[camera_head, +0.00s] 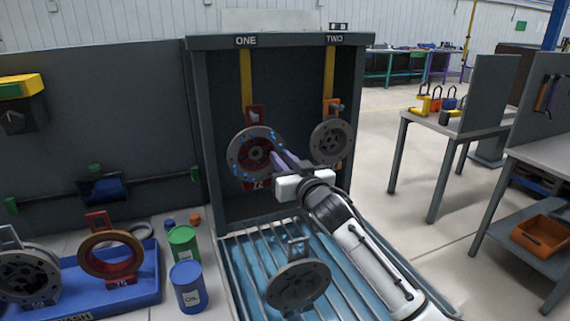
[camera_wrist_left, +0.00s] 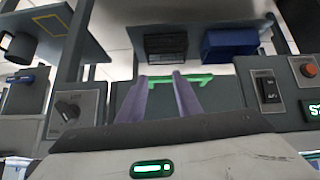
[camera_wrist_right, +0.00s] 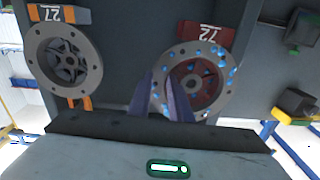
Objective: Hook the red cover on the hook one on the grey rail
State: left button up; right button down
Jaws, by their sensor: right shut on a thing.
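The red cover (camera_head: 257,153), with a grey flange, blue dots and label 72, hangs upright below hook one (camera_head: 246,78). Its red handle overlaps the lower end of this yellow hook; I cannot tell whether it bears on it. The grey rail (camera_head: 290,41) carries the labels ONE and TWO. My right gripper (camera_head: 281,159) is shut on the red cover's flange at its right side. The right wrist view shows the fingers at the rim of the cover (camera_wrist_right: 200,82). My left gripper (camera_wrist_left: 163,76) shows only in its wrist view, fingers apart and empty.
An orange-handled cover (camera_head: 331,141) hangs from hook two (camera_head: 329,72), close right of my right gripper. A grey cover (camera_head: 298,284) stands on the slatted conveyor (camera_head: 246,270) below. A blue tray (camera_head: 150,285) with covers and two cans (camera_head: 188,285) are at left.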

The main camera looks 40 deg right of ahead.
jog(key=shift+w+d+r+b, duration=0.15)
jog(key=shift+w+b, duration=0.05)
jog(key=shift+w, duration=0.25)
jog(key=shift+w+d+r+b, duration=0.1)
jog(key=shift+w+b, duration=0.05)
jog(key=shift+w, duration=0.3)
jog(key=shift+w+d+f, duration=0.1)
jog(key=shift+w+f, duration=0.45)
jog(key=shift+w, duration=0.05)
jog(key=shift+f, duration=0.1)
jog(key=c, duration=1.5)
grip_release()
jog(key=shift+c, duration=0.2)
jog(key=shift+f+b, duration=0.3)
jog(key=shift+f, duration=0.2)
jog(key=b+v, duration=0.1)
jog(key=v, duration=0.9)
jog(key=shift+s+r, duration=0.15)
jog(key=shift+r, duration=0.15)
jog(key=shift+f, duration=0.1)
